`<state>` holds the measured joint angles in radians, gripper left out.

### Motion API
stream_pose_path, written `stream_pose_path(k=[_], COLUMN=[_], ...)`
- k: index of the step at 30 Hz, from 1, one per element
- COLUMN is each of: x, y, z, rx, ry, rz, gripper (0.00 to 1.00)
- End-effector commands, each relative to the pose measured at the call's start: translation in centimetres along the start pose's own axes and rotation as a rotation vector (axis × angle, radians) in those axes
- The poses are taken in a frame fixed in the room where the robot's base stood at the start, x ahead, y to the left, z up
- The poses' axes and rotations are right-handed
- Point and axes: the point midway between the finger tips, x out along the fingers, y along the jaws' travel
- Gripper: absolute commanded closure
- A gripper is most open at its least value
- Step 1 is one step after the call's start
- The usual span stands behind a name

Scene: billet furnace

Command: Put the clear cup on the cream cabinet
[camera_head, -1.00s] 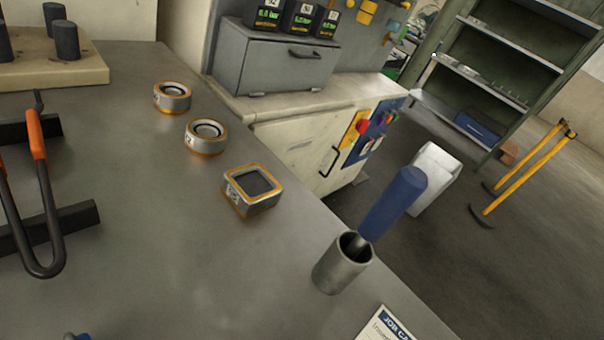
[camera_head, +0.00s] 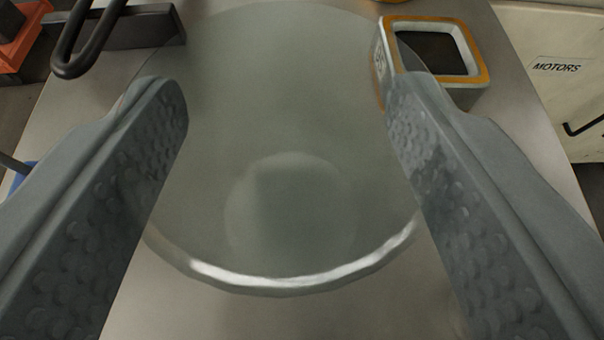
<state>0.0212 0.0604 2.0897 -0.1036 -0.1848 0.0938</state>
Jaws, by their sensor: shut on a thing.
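The clear cup (camera_head: 285,130) fills the middle of the view, see-through, with its bright rim edge nearest me. My gripper (camera_head: 287,105) is shut on the cup, one textured grey finger on its left side and one on its right. The grey bench top shows through the cup; whether the cup touches it I cannot tell. The cream cabinet (camera_head: 545,30) shows only in part at the right edge, with a "MOTORS" label and a dark handle. Its top is out of view.
A square grey and orange ring block (camera_head: 475,65) stands on the grey bench (camera_head: 160,300), just right of the cup in the picture. A dark bent handle tool (camera_head: 75,50) and a dark bar (camera_head: 150,28) are at the upper left. A blue thing (camera_head: 20,175) shows at the left edge.

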Motion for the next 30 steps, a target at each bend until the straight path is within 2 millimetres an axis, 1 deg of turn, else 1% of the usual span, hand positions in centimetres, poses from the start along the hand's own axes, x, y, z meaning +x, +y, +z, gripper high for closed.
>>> stream_pose_path(k=[2,12,13,16,26,30], x=[0.09,0.17,0.18,0.17,0.09,-0.80], y=[0.09,0.09,0.09,0.08,0.09,0.09], z=[0.64,0.85,0.87,0.83,0.65,0.49], rx=[0.000,0.000,-0.001,-0.001,0.000,0.000], ry=[0.000,0.001,0.001,0.001,0.002,0.003], rz=[0.000,0.000,0.000,0.000,0.000,0.000], gripper=[0.65,0.65,0.40,0.21,0.20,0.20])
